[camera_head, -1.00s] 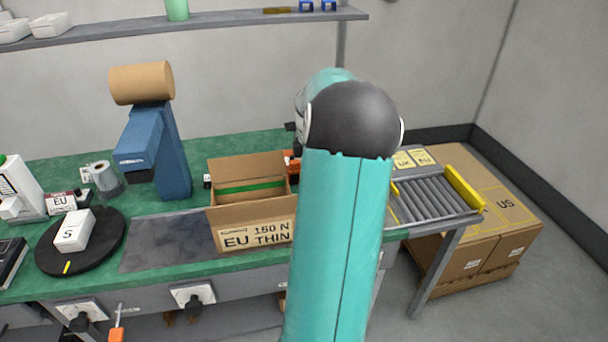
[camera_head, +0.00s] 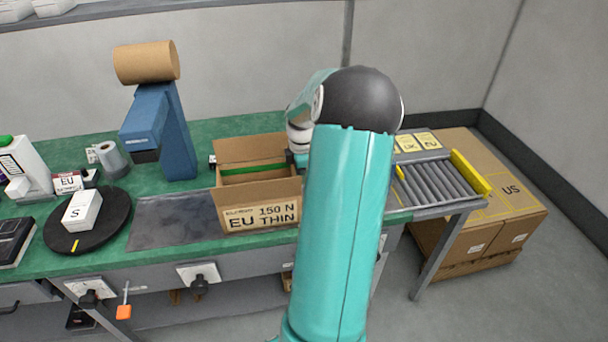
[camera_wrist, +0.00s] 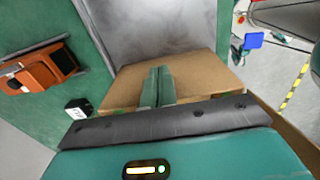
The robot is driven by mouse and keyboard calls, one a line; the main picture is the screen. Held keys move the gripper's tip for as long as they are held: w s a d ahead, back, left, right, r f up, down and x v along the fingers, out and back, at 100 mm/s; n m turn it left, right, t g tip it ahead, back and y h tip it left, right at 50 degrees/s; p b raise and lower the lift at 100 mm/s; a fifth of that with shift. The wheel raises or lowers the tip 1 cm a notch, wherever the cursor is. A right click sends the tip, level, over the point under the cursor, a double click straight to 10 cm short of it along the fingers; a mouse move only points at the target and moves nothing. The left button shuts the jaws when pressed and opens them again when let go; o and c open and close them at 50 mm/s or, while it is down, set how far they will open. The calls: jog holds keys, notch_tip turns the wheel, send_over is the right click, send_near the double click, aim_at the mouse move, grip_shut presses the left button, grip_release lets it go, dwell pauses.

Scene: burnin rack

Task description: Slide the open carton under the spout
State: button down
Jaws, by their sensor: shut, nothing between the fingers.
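The open brown carton (camera_head: 240,194) stands on the bench with its flaps up, marked "EU 150 N THIN". The blue dispenser (camera_head: 176,135) with a brown paper roll (camera_head: 147,62) stands left of it, and its dark spout (camera_head: 146,156) overhangs the bench. The carton is to the right of the spout, not under it. My arm hides the carton's right edge and my fingertips in the head view. In the wrist view my gripper (camera_wrist: 158,82) is shut and empty, its fingers in front of the brown carton (camera_wrist: 203,72); contact cannot be told.
A black turntable (camera_head: 60,238) with a white box (camera_head: 82,211) is at left. A roller conveyor (camera_head: 435,184) is at right. An orange device (camera_wrist: 38,70) and small box (camera_wrist: 78,108) show in the wrist view.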

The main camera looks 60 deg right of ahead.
jog(key=w+a, duration=1.7)
jog(key=w, duration=0.3)
jog(key=shift+a, duration=0.2)
jog(key=shift+s, duration=0.1)
